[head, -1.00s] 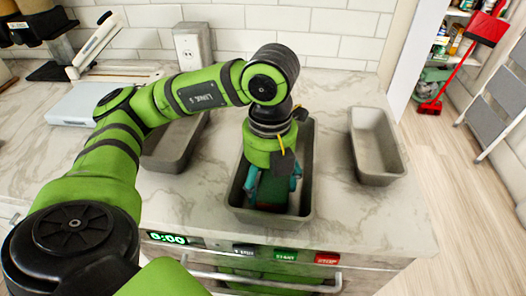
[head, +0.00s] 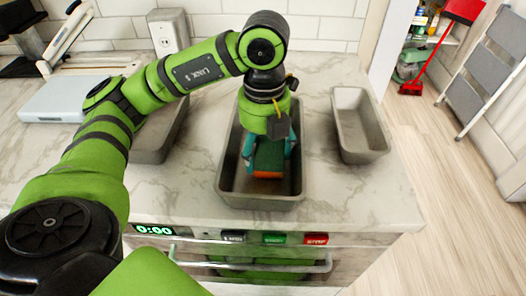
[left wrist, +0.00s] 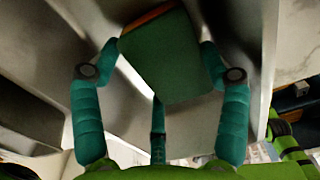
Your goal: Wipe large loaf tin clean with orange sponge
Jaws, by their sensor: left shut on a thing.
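The large loaf tin (head: 228,178) is grey and stands on the counter below my left arm. Its long side runs from front to back. My left gripper (head: 269,163) points down into it with teal fingers and is shut on the orange sponge (head: 268,174). The sponge has a green face and an orange layer, which shows at its lower edge. I cannot tell whether the sponge touches the tin's floor. My right gripper is not in view.
Another grey tin (head: 158,148) stands at the left, partly behind my arm. A smaller grey tin (head: 360,125) stands at the right. A white scale-like device (head: 75,98) is at the far left. The counter's front edge has control buttons (head: 274,238) and an oven handle below.

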